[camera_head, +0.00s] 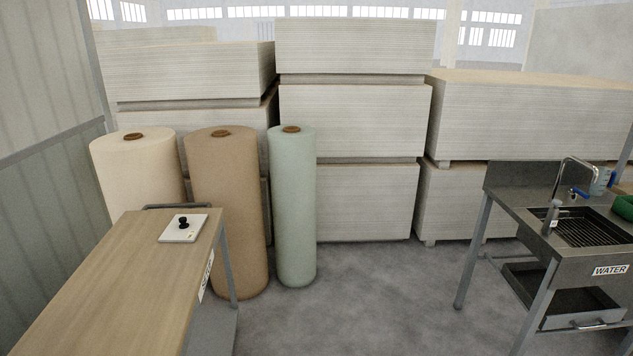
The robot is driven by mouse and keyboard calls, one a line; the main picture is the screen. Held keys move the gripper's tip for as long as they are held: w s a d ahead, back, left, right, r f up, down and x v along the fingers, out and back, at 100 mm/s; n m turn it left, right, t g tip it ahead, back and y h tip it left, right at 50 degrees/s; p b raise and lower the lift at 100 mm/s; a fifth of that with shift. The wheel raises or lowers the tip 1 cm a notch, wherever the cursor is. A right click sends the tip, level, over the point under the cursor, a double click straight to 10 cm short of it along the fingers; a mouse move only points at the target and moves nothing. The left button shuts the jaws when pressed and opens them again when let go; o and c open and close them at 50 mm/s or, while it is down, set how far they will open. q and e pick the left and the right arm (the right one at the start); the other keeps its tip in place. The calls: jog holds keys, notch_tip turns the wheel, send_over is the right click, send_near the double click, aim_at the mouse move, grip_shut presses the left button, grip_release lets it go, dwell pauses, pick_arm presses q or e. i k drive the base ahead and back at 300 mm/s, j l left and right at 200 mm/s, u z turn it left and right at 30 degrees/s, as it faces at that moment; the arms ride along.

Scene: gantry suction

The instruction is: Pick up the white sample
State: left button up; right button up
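A flat white square plate (172,236) lies near the far right corner of a wooden-topped cart (120,285) at the lower left. A small black knob-like part (183,222) stands on the plate. This plate is the only small white piece I can make out; I cannot tell for certain that it is the white sample. Neither of my grippers is in view.
Cream (138,175), brown (228,215) and pale green (294,215) rolls stand behind the cart. Stacked boards (355,120) fill the back. A metal sink bench (520,205) labelled WATER (610,270) stands right. The grey floor (365,295) between is clear.

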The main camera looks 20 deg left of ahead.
aim_at(183, 227)
jog(key=i+u, duration=0.15)
jog(key=i, duration=0.5)
jog(key=i+l+u, duration=0.1)
jog(key=i, duration=0.55)
jog(key=i+l+u, duration=0.15)
jog(key=i, duration=0.5)
